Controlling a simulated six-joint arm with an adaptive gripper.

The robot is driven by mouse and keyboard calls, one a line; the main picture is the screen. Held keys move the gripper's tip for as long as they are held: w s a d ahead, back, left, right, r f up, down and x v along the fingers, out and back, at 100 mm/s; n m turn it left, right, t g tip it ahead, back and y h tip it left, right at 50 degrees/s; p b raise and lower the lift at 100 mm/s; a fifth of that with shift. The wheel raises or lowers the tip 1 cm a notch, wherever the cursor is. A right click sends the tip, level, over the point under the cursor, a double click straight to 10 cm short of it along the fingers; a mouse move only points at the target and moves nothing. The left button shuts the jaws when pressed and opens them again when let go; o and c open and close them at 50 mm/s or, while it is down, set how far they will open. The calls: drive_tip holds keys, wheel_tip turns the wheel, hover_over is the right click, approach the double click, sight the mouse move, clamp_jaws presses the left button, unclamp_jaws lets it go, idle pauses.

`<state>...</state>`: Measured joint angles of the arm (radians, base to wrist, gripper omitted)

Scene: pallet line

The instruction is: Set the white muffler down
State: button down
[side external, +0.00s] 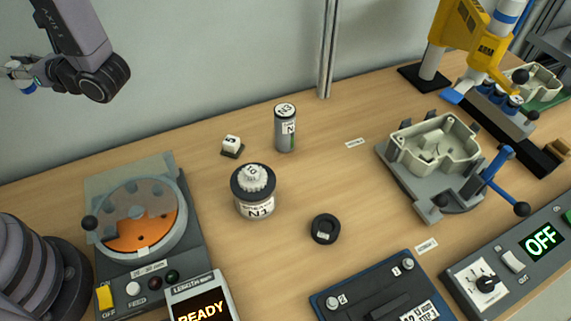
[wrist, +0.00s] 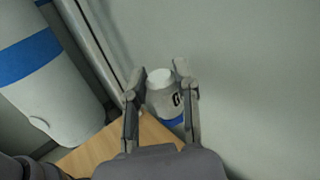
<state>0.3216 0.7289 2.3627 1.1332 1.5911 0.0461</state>
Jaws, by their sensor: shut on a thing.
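My gripper (wrist: 163,88) is shut on the white muffler (wrist: 163,105), a small cylinder with a white top, a dark letter and a blue band at its lower end. One finger lies on each side of it. In the side external view my gripper (side external: 20,72) is at the upper left, high above the table and in front of the grey wall. The muffler shows there only as a small white and blue piece (side external: 25,88). It touches nothing but the fingers.
A metal post (side external: 327,50) stands behind. Bare wood lies between them.

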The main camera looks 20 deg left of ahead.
drive_tip(key=s+d+f+n+g+h, duration=0.1)
drive_tip(key=s+d+n+g+h, duration=0.5)
drive_tip(key=s+n+g, duration=0.4)
drive_tip(key=s+d+f+n+g+h, duration=0.2)
drive_tip(key=d+n+g+h, duration=0.35)
drive_tip(key=d+h, duration=0.5)
drive_tip(key=w+d+r+n+t+h, duration=0.1)
drive_tip(key=w+d+n+t+h, duration=0.3)
drive_tip(key=w+d+n+h, duration=0.35)
drive_tip(key=w+d+r+n+t+h, duration=0.1)
drive_tip(key=w+d+n+t+h, duration=0.35)
drive_tip(key=d+h, duration=0.55)
wheel_tip(320, 180, down, 16)
drive_tip(key=d+y, duration=0.1)
drive_tip(key=shift+n, duration=0.35)
drive_tip(key=s+d+f, duration=0.1)
drive_tip(key=d, duration=0.2)
drive_tip(key=s+d+f, duration=0.3)
drive_tip(key=d+f, duration=0.1)
drive_tip(key=d, duration=0.1)
drive_tip(key=shift+s+d+f, duration=0.1)
drive_tip(key=shift+s+d, duration=0.15)
drive_tip(key=shift+d, duration=0.05)
drive_tip(key=s+d+f, duration=0.2)
drive_tip(key=d, duration=0.1)
drive_tip(key=shift+d+f, duration=0.1)
drive_tip(key=shift+f, duration=0.05)
drive_tip(key=shift+s+d+f, duration=0.1)
drive_tip(key=shift+d+f, duration=0.15)
drive_tip(key=shift+f, duration=0.05)
